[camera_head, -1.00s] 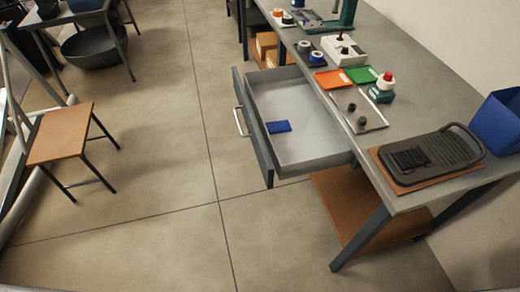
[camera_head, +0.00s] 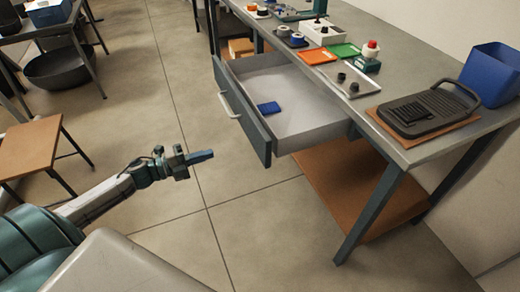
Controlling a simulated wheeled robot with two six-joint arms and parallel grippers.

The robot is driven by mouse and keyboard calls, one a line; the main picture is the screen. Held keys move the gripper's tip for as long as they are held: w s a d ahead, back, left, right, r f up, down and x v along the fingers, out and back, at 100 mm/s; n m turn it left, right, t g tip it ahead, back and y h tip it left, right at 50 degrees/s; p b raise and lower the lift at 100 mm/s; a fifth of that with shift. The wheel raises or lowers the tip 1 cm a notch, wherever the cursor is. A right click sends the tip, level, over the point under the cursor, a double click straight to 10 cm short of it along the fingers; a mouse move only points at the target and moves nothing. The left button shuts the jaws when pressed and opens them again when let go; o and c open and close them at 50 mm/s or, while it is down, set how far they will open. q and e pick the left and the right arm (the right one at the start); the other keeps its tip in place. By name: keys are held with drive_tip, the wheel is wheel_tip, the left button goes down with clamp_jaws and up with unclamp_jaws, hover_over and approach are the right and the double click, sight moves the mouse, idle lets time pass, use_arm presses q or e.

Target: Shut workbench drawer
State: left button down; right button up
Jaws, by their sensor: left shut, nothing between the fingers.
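The workbench drawer (camera_head: 242,120) is pulled well out from under the workbench (camera_head: 420,153), toward the left. Its dark front panel carries a pale bar handle (camera_head: 228,106). A small blue object (camera_head: 269,108) lies on the drawer floor. My left gripper (camera_head: 205,156) is shut and empty. It is in front of the drawer, left of the front panel's near end and apart from it, with its fingers pointing right toward the drawer. My right gripper is not in view.
The bench top holds a dark ridged device (camera_head: 420,112) on a brown board, a blue bin (camera_head: 492,75), orange (camera_head: 320,56) and green (camera_head: 344,50) trays and a grey tray (camera_head: 350,80). A wooden-seated chair (camera_head: 28,148) stands left. The floor before the drawer is clear.

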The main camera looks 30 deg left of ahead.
use_arm(q)
drive_tip(key=p, duration=0.2)
approach(255, 140)
drive_tip(key=x, duration=0.6)
drive_tip(key=shift+s+r, duration=0.15)
drive_tip(key=shift+w+d+p, duration=0.3)
drive_tip(key=shift+w+d, duration=0.1)
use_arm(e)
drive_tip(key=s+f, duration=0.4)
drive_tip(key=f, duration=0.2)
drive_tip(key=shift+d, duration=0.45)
